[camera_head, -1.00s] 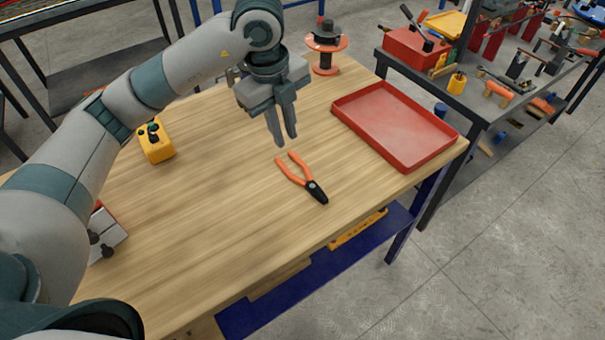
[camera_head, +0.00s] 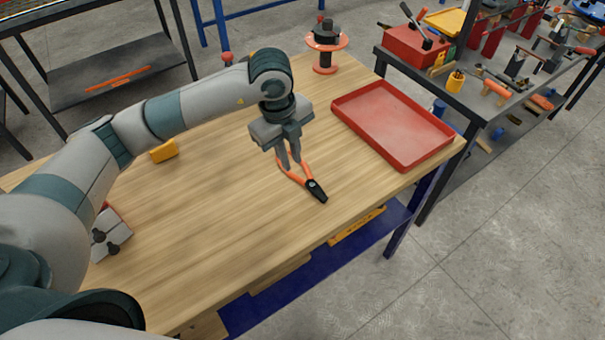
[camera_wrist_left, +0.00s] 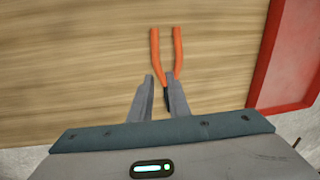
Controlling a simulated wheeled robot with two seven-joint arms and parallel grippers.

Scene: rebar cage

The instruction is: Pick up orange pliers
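The orange pliers (camera_head: 313,186) lie on the wooden table, with orange handles and a black head. My left gripper (camera_head: 290,166) is over the handle end, its fingers pointing down. In the left wrist view the gripper (camera_wrist_left: 160,77) has its two fingers apart, with the orange handles (camera_wrist_left: 177,55) beyond the fingertips and the right finger overlapping one handle. The black head is mostly hidden there. I cannot tell whether the fingers touch the pliers.
A red tray (camera_head: 394,125) lies on the table to the right of the pliers. An orange spool (camera_head: 326,45) stands at the back edge. A yellow item (camera_head: 164,151) is partly behind my arm. The front middle of the table (camera_head: 200,240) is clear.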

